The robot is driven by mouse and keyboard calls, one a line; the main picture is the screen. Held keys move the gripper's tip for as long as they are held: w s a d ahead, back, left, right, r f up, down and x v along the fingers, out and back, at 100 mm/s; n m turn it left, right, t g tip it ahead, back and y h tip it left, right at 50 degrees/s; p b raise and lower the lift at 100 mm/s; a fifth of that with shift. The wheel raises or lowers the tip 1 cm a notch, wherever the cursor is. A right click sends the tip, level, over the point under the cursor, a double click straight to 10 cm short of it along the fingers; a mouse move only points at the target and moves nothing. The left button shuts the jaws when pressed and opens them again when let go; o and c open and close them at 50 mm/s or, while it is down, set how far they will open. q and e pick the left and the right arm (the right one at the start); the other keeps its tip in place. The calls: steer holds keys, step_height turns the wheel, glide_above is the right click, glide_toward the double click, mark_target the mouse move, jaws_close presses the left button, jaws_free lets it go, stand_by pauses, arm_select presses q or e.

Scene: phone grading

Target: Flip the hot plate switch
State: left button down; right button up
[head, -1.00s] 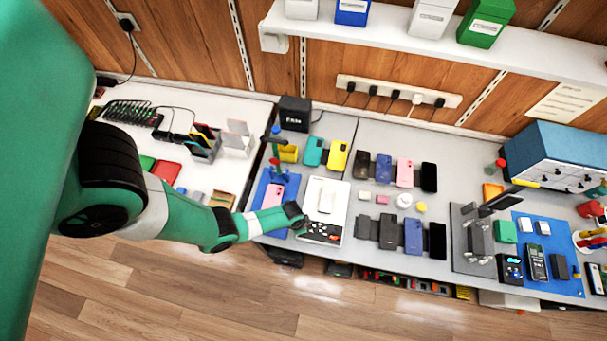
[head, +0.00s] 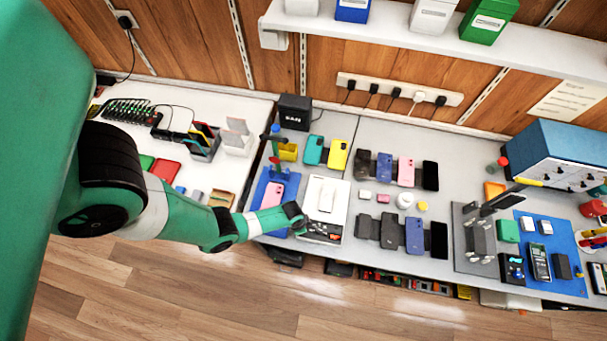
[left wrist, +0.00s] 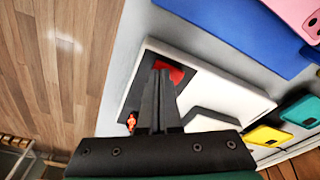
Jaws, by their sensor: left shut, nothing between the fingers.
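The white hot plate (head: 338,200) stands on the bench, its dark control panel (head: 322,231) facing the bench's front edge. In the left wrist view the hot plate's white body (left wrist: 225,95) lies beyond my fingers. A red switch (left wrist: 174,73) on its dark panel shows beside the fingertips, partly hidden by them. A small orange-red part (left wrist: 131,121) shows at the panel's other end. My left gripper (head: 306,229) is shut and empty, low over the panel's left part. In the left wrist view its fingers (left wrist: 160,80) are together; I cannot tell if they touch the switch.
A pink phone on a blue mat (head: 264,188) lies left of the hot plate. Yellow and teal phones (head: 337,155) lie behind it. Several phones (head: 388,230) lie in rows to the right. The bench's front edge is close below my gripper.

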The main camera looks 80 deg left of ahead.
step_height(320, 180, up, 7)
steer(key=p, duration=0.6)
steer(key=shift+f, duration=0.15)
